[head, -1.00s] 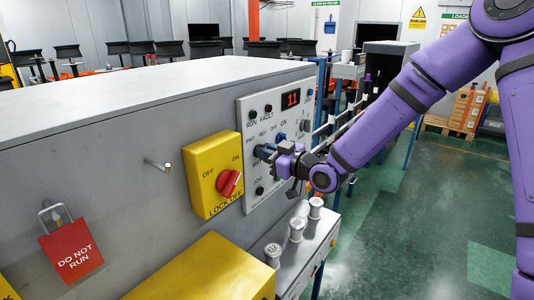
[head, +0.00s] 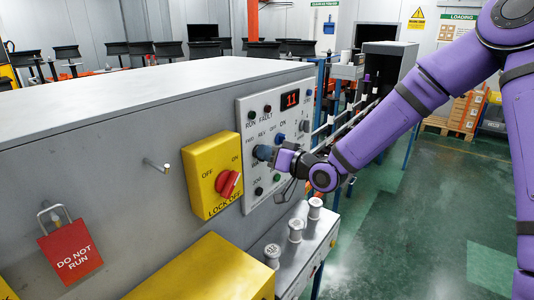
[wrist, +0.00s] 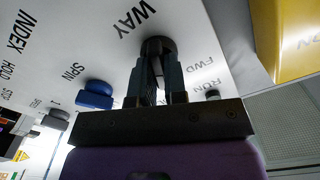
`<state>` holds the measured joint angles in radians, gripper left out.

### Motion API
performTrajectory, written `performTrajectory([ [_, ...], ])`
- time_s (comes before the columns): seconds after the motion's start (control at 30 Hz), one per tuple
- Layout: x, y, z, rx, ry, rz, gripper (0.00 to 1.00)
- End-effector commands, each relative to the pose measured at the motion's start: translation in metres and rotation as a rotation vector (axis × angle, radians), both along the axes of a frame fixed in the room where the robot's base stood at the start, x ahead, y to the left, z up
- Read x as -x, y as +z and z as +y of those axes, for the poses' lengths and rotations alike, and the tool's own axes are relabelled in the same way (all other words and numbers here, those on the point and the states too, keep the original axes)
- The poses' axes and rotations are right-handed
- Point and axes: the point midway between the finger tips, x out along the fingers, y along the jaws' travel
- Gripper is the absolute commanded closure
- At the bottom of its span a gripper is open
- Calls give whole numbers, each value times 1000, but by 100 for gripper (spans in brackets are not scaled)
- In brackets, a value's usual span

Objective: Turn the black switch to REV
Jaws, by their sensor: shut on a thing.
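The black switch (wrist: 158,47) is on the white control panel (head: 250,186). In the wrist view it shows as a round dark knob beyond my fingertips, near the FWD and WAY labels. My gripper (wrist: 157,78) is shut on it, with one finger on each side of its grip. In the head view my gripper (head: 265,153) is at the panel, below the FWD, REV and OFF lettering, and covers the switch. Which label the switch points to cannot be told.
A blue knob (wrist: 94,95) sits beside my fingers in the wrist view. A yellow LOCK OFF box (head: 208,168) with a red knob (head: 228,183) is left of the panel. Several spools (head: 295,231) stand on the ledge below. A red DO NOT RUN tag (head: 72,252) hangs further left.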

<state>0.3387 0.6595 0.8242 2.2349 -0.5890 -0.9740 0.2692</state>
Motion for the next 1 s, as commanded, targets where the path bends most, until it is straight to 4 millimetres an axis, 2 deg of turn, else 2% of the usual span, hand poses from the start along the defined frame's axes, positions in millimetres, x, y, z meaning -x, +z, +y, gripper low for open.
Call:
performTrajectory([
  [0.43,0,0,0,-8,-1,11,100],
  [0.47,0,0,0,-7,-1,10,85],
  [0.57,0,0,0,-7,-1,10,62],
  [0.87,1,0,-1,-7,0,9,62],
  [1.0,7,0,-10,-5,-1,9,62],
])
